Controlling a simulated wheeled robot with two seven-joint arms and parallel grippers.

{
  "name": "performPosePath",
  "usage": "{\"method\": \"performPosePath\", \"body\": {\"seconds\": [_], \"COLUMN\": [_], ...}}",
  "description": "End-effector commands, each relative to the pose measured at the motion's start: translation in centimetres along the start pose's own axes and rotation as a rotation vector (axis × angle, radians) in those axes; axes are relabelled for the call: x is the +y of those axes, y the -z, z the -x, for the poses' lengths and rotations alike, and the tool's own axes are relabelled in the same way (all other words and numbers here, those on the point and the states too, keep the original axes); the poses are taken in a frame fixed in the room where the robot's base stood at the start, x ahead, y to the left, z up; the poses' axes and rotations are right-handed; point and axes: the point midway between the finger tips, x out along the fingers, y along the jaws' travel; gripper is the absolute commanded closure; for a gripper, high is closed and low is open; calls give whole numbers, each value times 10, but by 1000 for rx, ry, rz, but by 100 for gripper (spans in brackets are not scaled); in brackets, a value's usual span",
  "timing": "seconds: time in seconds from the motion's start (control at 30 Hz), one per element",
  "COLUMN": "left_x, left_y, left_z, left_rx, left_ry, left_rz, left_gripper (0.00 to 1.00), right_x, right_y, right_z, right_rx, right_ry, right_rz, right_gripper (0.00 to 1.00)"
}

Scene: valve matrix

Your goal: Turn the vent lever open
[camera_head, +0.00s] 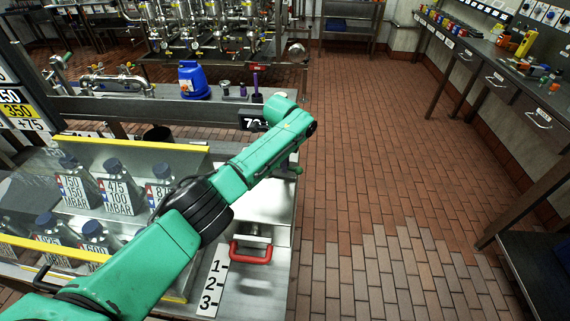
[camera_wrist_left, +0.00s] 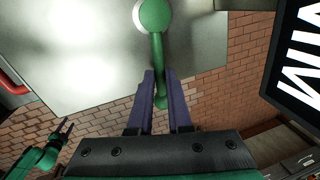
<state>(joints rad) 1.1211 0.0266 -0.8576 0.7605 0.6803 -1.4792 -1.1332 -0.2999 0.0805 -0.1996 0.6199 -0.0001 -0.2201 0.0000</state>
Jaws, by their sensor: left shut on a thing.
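The green lever (camera_wrist_left: 157,58) shows in the wrist view, running from a round green hub (camera_wrist_left: 154,15) on a bright metal panel. Its free end lies between the two purple fingers of my left gripper (camera_wrist_left: 160,76), which is shut on it. In the head view a small green part of the lever (camera_head: 292,170) shows just below my forearm's end, at the bench's right edge. My left gripper itself is hidden there behind the arm. A small green arm with dark fingers, seemingly my right gripper (camera_wrist_left: 66,130), shows at the wrist view's lower left, too small to judge.
A red handle (camera_head: 251,252) stands on the metal bench beside a 1-2-3 label (camera_head: 212,288). Several labelled bottles (camera_head: 118,185) stand behind yellow-edged rails under my arm. A blue container (camera_head: 193,80) is at the back. The brick floor (camera_head: 370,180) to the right is clear.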

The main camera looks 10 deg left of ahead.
Motion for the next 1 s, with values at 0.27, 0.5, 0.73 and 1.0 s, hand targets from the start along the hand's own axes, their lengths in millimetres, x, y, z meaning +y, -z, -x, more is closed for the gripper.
{"method": "performPosePath", "body": {"seconds": [0.27,0.5,0.73,1.0], "left_x": [-2,-1,-2,-1], "left_y": [0,0,1,0], "left_z": [2,1,25,103], "left_rx": [1,1,2,2], "left_ry": [6,3,6,10], "left_rz": [-2,-2,-4,-2], "left_gripper": [53,53,53,53], "right_x": [0,0,0,-1], "right_y": [0,0,0,-1], "right_z": [0,0,1,-15], "right_rx": [0,0,0,0], "right_ry": [0,0,0,1], "right_rz": [0,0,1,0], "right_gripper": [50,50,50,50]}}
